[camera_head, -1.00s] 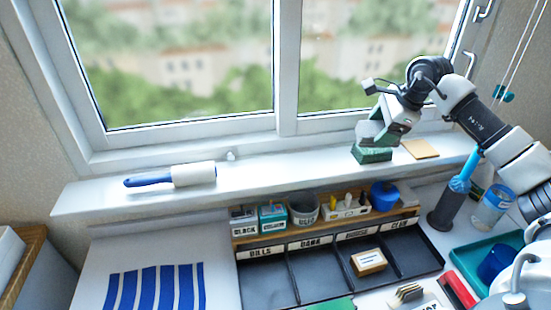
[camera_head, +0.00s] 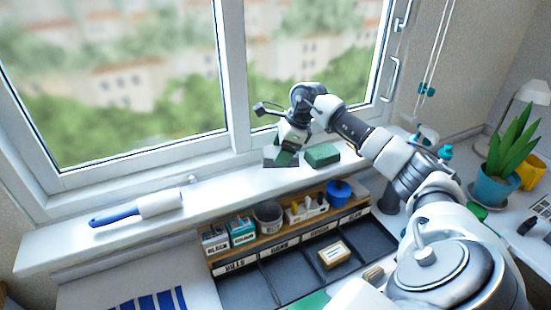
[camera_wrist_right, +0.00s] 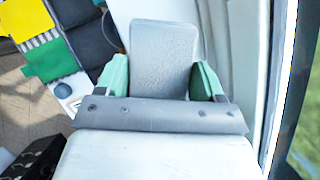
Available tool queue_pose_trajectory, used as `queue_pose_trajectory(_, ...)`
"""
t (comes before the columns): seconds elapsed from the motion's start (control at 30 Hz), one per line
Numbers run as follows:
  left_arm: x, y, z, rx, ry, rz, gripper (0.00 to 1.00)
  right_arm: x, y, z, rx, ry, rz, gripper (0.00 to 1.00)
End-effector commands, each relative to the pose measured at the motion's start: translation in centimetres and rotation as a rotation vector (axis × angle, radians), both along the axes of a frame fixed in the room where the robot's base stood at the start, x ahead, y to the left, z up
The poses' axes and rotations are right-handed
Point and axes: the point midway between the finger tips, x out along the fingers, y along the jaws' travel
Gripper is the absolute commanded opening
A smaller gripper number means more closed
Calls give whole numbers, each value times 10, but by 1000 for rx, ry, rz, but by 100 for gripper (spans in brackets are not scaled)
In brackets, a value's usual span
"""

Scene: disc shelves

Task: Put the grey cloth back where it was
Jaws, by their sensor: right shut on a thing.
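The grey cloth (camera_head: 270,161) is at my right gripper (camera_head: 286,155) in the head view, over the windowsill just left of a green block (camera_head: 322,155). In the wrist view the cloth (camera_wrist_right: 165,48) shows as a flat grey piece between the green fingertips of my right gripper (camera_wrist_right: 160,80), which is shut on it. I cannot tell whether the cloth touches the sill. Part of the cloth is hidden by the fingers. My left gripper is not in view.
A blue-handled lint roller (camera_head: 155,204) lies farther left on the windowsill (camera_head: 225,190), with free sill between. Below the sill stand small labelled containers, a blue pot (camera_head: 339,190) and a dark divided tray (camera_head: 292,280). The window is close behind the gripper.

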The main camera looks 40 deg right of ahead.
Motion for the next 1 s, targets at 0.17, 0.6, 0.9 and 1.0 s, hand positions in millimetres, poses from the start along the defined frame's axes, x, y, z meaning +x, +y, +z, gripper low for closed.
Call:
queue_pose_trajectory(0.17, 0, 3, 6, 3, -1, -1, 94, 13, 9, -9, -1, 0, 0, 45)
queue_pose_trajectory(0.6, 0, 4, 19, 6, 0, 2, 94, 13, 9, -51, -2, -1, -1, 45)
queue_pose_trajectory(0.9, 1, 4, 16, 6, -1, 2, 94, 13, 9, -53, -1, 0, 0, 74)
queue_pose_trajectory(1.0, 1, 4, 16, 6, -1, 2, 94, 13, 9, -52, -1, 0, 0, 90)
